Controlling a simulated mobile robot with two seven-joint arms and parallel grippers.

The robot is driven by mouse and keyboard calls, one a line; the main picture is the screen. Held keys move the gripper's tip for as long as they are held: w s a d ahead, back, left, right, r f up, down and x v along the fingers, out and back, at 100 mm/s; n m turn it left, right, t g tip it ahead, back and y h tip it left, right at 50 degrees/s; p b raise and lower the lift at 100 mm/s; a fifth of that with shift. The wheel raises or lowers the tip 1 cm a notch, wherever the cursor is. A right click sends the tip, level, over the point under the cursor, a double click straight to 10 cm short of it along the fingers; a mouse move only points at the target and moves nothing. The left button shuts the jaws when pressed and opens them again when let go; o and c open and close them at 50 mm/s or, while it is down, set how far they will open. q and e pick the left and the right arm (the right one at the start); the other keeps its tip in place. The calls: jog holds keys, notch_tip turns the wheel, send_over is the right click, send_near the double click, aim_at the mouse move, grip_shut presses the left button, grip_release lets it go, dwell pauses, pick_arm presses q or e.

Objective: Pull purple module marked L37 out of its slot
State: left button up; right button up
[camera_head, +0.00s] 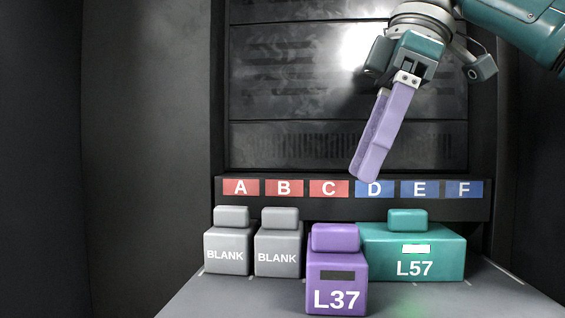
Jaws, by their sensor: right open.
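The purple module marked L37 (337,273) stands upright on the grey shelf, roughly below label C (328,188). Its front face sits nearer to me than the neighbouring modules, and it has a purple knob (336,237) on top. A dark, unlit window shows above its marking. My right gripper (367,172), with long lilac fingers pointing down, hangs above and behind the module, in front of the D label. It is open, apart from the module, and holds nothing that I can make out. The gap between its fingers is hard to see. My left gripper is out of view.
Two grey BLANK modules (228,251) (279,252) stand to the left. A wide teal module marked L57 (433,256), with a lit window, stands close on the right. Behind is a label rail (428,206) with letters A to F. The shelf (230,298) is clear at front left.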

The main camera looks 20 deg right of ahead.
jog(key=shift+v, duration=1.25)
